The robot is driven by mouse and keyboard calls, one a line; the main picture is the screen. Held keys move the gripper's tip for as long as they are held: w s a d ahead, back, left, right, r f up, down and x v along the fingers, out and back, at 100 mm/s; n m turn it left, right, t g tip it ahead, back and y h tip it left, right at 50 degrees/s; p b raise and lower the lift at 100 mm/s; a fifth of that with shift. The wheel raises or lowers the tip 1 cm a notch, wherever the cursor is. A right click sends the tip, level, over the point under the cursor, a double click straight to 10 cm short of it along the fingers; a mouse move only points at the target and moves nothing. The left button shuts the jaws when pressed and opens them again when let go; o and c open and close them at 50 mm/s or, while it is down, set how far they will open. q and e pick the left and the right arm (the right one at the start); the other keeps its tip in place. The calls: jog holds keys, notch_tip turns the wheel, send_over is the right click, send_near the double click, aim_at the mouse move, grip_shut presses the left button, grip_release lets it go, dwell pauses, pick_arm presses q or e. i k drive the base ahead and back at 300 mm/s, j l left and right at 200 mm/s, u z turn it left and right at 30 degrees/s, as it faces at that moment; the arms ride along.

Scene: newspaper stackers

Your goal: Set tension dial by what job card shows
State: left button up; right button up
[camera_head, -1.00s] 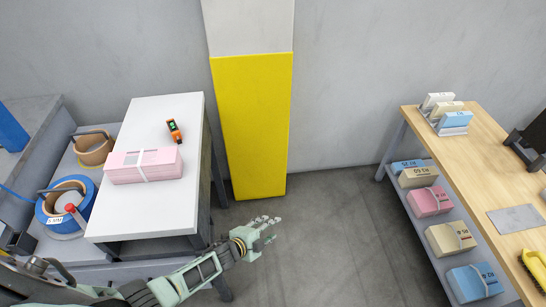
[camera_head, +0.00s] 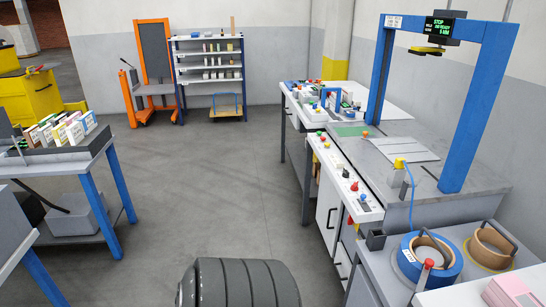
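A strapping machine with a blue arch (camera_head: 477,105) stands at the right. A small display (camera_head: 438,27) on its top bar shows green text starting with "STOP"; the smaller lines are hard to read. A pale control panel (camera_head: 338,165) runs along the machine's front edge, with several red, black and other coloured knobs or buttons. A dark knob (camera_head: 346,173) and a red knob (camera_head: 354,187) stand out, but I cannot tell which one is the tension dial or read any scale. I cannot make out a job card. Neither of my grippers is in view.
Blue (camera_head: 416,272) and tan (camera_head: 490,246) strap rolls sit at the lower right beside a pink bundle (camera_head: 512,289). A blue-legged bench (camera_head: 60,155) with upright booklets stands left. An orange lift (camera_head: 155,70) and shelves (camera_head: 208,75) are far back. The middle floor is open.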

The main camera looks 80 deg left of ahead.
aim_at(346, 173)
jog(key=i+j+u, duration=0.1)
jog(key=j+u, duration=0.15)
jog(key=u, duration=0.2)
jog(key=i+j+u, duration=0.1)
jog(key=u, duration=0.35)
jog(key=i+j+u, duration=0.2)
jog(key=u, duration=0.25)
jog(key=i+j+u, duration=0.15)
jog(key=u, duration=0.3)
jog(key=i+j, duration=0.15)
jog(key=i, duration=0.35)
